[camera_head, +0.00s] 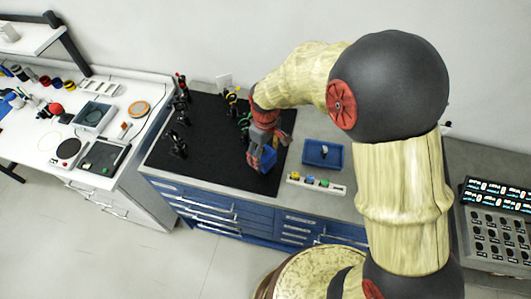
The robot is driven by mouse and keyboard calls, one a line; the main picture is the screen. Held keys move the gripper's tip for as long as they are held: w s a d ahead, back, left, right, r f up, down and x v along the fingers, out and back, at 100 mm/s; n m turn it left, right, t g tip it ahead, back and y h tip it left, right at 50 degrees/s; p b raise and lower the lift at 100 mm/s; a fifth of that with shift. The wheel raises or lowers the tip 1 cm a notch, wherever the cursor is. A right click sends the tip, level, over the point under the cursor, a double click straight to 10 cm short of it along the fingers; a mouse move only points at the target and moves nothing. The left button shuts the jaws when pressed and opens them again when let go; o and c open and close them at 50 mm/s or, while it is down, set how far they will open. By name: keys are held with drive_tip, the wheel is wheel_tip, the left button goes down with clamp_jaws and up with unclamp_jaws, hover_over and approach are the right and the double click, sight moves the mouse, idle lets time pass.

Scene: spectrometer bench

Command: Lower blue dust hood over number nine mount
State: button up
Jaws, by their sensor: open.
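My gripper (264,157) is over the right part of the black breadboard (222,150), reaching down from my arm. It is open. A small blue object (268,158), which looks like the blue dust hood, shows right at its fingers and is partly covered by them. I cannot tell whether it touches the fingers or what it stands on. Several small dark mounts (178,145) stand along the board's left side. More mounts with yellow and green parts (232,97) stand near the back, partly behind my arm. No number nine can be read.
A blue tray (311,157) lies right of the board, with a white rack (301,183) of small coloured pieces in front. A white side table (60,136) with dishes and tools is at left. A dark panel (490,235) is at far right. The board's middle is clear.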

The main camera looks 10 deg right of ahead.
drive_tip(key=shift+r, duration=0.1)
wheel_tip(320, 180, up, 12)
drive_tip(key=shift+f, duration=0.1)
idle(0.5)
idle(0.5)
drive_tip(key=shift+f+m, duration=0.15)
drive_tip(key=shift+m, duration=0.25)
drive_tip(key=s+d+f+m+t+b, duration=0.1)
drive_tip(key=s+d+m+t+b, duration=0.1)
drive_tip(key=s+d+m+b, duration=0.2)
drive_tip(key=s+d+f+m+t+b, duration=0.1)
drive_tip(key=s+d+m+t+b, duration=0.2)
drive_tip(key=s+d+b, duration=0.6)
drive_tip(key=s+b, duration=0.3)
drive_tip(key=s, duration=0.3)
drive_tip(key=shift+s+d+f+m+t+b, duration=0.2)
drive_tip(key=shift+d+m+t+b, duration=0.1)
drive_tip(key=shift+d+m, duration=0.1)
